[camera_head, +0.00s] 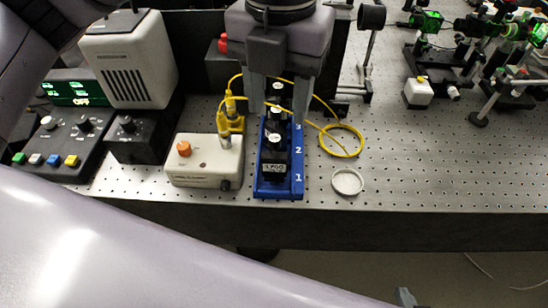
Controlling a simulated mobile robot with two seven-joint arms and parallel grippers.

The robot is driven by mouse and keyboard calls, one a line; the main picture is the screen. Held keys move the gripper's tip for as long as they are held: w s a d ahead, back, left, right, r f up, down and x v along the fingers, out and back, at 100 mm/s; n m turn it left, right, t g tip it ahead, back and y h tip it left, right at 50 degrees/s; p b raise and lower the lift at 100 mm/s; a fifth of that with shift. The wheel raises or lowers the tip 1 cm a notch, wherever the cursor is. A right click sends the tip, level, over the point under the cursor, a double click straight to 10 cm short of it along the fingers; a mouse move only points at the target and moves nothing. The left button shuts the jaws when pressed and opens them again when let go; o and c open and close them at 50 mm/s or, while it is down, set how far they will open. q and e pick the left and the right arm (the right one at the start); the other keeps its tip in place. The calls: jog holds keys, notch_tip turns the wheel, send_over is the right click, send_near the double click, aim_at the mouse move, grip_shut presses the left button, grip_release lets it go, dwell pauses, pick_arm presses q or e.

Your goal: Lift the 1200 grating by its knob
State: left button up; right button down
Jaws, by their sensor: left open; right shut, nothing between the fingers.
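The 1200 grating (275,168) stands in the front slot, by the number 1, of a blue rack (297,188). Its label reads about 1200, and a black knob with a pale cap (275,138) rises from it. Two more capped knobs (277,113) stand behind it in the rack. My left gripper (279,112) points down over the rack, open, its two fingers either side of the rear knobs. The front knob is nearer the camera than the fingertips. Only a small grey tip of my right gripper (405,297) shows at the bottom edge; it is shut and empty.
A cream box (205,172) with an orange knob and yellow cable plugs stands close left of the rack. A coiled yellow cable (342,142) and a white round dish (347,182) lie to the right.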

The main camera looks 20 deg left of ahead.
aim_at(275, 139)
pick_arm(q)
jog(key=f, duration=0.4)
jog(key=f+p, duration=0.1)
jog(key=f, duration=0.1)
jog(key=shift+w+a+f, duration=0.1)
jog(key=shift+a+f, duration=0.1)
jog(key=shift+a, duration=0.1)
grip_shut()
